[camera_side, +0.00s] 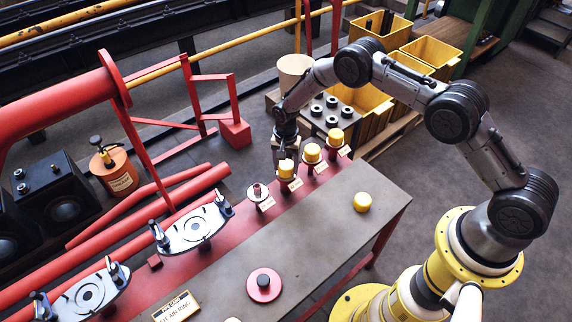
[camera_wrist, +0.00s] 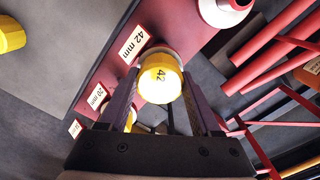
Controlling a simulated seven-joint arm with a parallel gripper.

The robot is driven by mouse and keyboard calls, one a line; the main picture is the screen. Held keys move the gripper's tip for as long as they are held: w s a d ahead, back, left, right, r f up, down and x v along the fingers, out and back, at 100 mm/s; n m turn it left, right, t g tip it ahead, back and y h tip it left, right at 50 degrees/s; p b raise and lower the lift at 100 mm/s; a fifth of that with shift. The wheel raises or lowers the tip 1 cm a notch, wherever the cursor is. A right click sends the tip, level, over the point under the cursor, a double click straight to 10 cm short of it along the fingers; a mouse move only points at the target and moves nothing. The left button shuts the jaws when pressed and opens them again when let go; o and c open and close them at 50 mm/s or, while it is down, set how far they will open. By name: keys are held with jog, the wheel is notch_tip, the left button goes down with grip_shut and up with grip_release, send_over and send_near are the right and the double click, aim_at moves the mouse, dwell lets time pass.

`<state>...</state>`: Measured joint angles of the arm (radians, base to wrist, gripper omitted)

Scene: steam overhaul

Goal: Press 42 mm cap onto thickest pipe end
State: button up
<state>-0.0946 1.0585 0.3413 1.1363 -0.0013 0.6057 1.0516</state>
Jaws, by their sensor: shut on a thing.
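The yellow cap marked 42 (camera_wrist: 161,82) is between the fingers of my gripper (camera_wrist: 162,92), which is shut on it. In the side view this cap (camera_side: 286,169) is in the row along the red rail, under my gripper (camera_side: 285,155). A "42 mm" label (camera_wrist: 132,45) lies beside it. I cannot tell whether the cap sits on a pipe end or just above one. An uncapped pale pipe end (camera_side: 257,191) with a red collar stands to its left; it also shows in the wrist view (camera_wrist: 226,8). Its label (camera_side: 266,204) is unreadable.
Two yellow caps, one (camera_side: 312,152) and another (camera_side: 335,137), stand close by to the right in the row. A loose yellow cap (camera_side: 362,202) lies on the grey bench (camera_side: 330,225). A red disc (camera_side: 264,285) lies in front. Yellow crates (camera_side: 432,52) stand behind.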

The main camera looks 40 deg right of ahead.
dwell(0.3)
jog(key=o, duration=1.4)
jog(key=shift+f, duration=0.1)
jog(key=shift+c, duration=0.4)
jog(key=shift+r, duration=3.55)
grip_shut()
